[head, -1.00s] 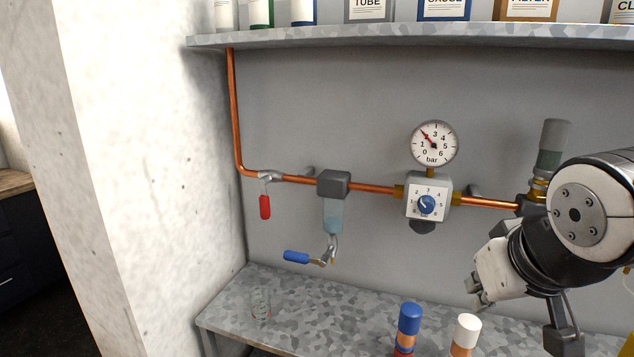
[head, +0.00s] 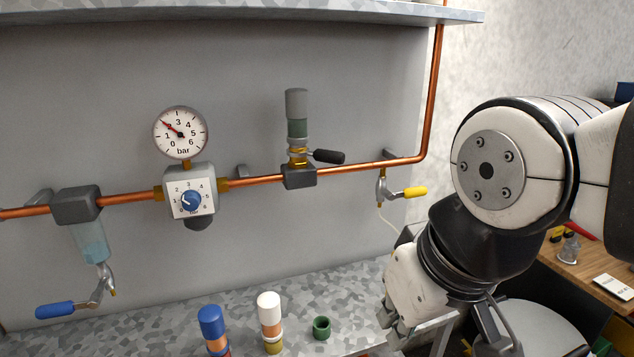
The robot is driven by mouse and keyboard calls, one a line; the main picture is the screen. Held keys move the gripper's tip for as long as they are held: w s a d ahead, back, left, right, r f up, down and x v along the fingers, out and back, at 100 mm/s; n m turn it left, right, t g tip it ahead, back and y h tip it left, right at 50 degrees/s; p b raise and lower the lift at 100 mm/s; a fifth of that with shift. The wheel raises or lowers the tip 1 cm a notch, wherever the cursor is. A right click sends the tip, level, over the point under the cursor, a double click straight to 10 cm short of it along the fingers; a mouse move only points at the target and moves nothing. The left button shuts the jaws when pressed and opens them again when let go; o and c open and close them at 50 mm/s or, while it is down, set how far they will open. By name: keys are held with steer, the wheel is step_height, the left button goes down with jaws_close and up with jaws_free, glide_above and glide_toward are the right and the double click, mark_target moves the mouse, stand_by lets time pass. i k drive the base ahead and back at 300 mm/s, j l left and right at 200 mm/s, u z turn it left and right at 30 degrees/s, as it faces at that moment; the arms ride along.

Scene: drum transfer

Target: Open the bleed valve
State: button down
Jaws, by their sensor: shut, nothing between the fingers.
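Several valves sit on the copper line, and no label shows which is the bleed valve. A yellow-handled valve (head: 413,192) hangs at the right end of the pipe, its lever pointing right and a thin pale tube below it. A blue-handled valve (head: 55,309) is under the clear bowl at the far left, its lever pointing left. A black lever (head: 328,157) sticks out right from the base of the green and grey cylinder. My gripper (head: 392,328) is shut and empty, low at right above the bench edge, below the yellow valve and touching no valve.
A pressure gauge (head: 180,132) sits above a regulator with a blue knob (head: 191,201). On the speckled bench (head: 150,320) stand a blue-capped cylinder (head: 210,322), a white-capped cylinder (head: 269,311) and a green ring (head: 321,327). A shelf (head: 240,13) runs overhead. A wooden table (head: 577,268) is at right.

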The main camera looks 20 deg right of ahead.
mark_target(415, 192)
steer(key=z, duration=0.7)
steer(key=i+l, duration=0.1)
steer(key=i, duration=0.4)
steer(key=u, duration=0.05)
